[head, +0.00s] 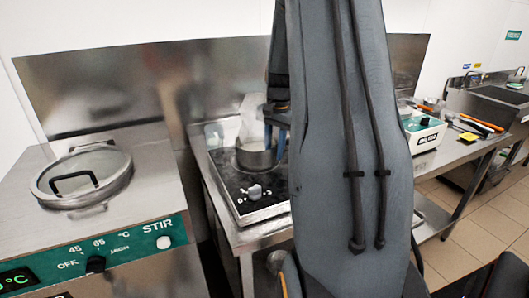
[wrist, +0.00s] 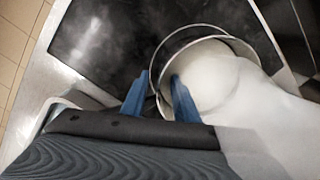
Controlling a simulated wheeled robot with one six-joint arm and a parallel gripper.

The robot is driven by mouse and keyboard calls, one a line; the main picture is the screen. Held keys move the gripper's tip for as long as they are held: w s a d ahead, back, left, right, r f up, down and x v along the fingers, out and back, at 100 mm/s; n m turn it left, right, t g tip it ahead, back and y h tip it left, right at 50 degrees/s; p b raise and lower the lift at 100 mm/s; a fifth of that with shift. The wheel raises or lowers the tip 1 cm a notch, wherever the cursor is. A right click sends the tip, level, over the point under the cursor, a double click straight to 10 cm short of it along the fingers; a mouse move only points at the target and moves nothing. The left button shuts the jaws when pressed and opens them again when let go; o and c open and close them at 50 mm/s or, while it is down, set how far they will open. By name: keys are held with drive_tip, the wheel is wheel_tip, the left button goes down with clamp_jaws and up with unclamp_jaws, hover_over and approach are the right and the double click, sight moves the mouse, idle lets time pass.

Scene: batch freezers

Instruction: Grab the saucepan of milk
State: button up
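The metal saucepan (head: 254,160) stands on the black hob at the left of my arm, with steam rising from it. In the wrist view the saucepan (wrist: 158,85) holds white milk (wrist: 212,80), partly veiled by pale steam. My gripper (wrist: 160,78) is at its near left rim, its two blue fingers apart. The rim passes between them: the right finger appears over the inside, the left one outside. I cannot tell whether either touches the wall. In the head view my gripper (head: 277,128) is partly hidden behind my arm. I cannot make out the pan's handle.
The black hob (head: 232,182) has a grey knob at its front. A batch freezer (head: 150,190) with a round lid and teal panel stands at the left. A white device (head: 420,132) and several utensils lie on the counter at the right. A steel splashback (head: 140,85) rises behind.

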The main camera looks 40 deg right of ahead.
clamp_jaws()
idle(1.4)
